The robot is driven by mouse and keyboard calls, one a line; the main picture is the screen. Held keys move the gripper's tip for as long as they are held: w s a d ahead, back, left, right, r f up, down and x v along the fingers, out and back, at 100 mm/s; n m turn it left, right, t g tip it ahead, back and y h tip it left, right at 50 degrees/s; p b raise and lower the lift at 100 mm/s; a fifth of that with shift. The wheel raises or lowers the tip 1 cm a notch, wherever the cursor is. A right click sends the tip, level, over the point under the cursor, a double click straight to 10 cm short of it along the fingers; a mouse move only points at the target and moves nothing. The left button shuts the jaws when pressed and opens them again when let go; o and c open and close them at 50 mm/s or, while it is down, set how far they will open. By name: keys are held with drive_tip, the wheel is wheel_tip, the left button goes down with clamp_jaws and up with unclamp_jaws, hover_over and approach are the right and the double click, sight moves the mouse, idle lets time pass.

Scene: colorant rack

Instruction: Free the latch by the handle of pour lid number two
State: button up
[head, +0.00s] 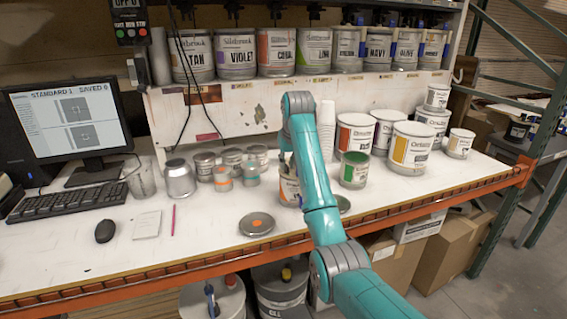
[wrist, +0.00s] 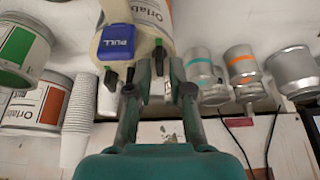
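In the wrist view, which is upside down, a cream pour lid (wrist: 104,52) sits on a white can (wrist: 152,12) with a coloured label. The lid carries a blue tab marked PULL (wrist: 117,42) and small black clips with green marks (wrist: 158,55). No lid number is readable. My gripper (wrist: 162,66) is open, its two fingers apart at the lid's edge. One black clip shows between them; I cannot tell if they touch it. In the head view the can (head: 288,189) stands on the bench, partly hidden behind my arm, and the gripper is mostly hidden.
A green-labelled can (head: 354,171) stands right of my arm, with larger white cans (head: 409,148) behind. Small silver cans (head: 222,178) stand to the left. A cup stack (head: 325,125) is behind. A loose round lid (head: 257,224) lies in front.

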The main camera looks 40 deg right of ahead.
drive_tip(key=shift+w+d+f, duration=0.1)
drive_tip(key=shift+w+f, duration=0.1)
drive_tip(key=shift+f, duration=0.3)
clamp_jaws()
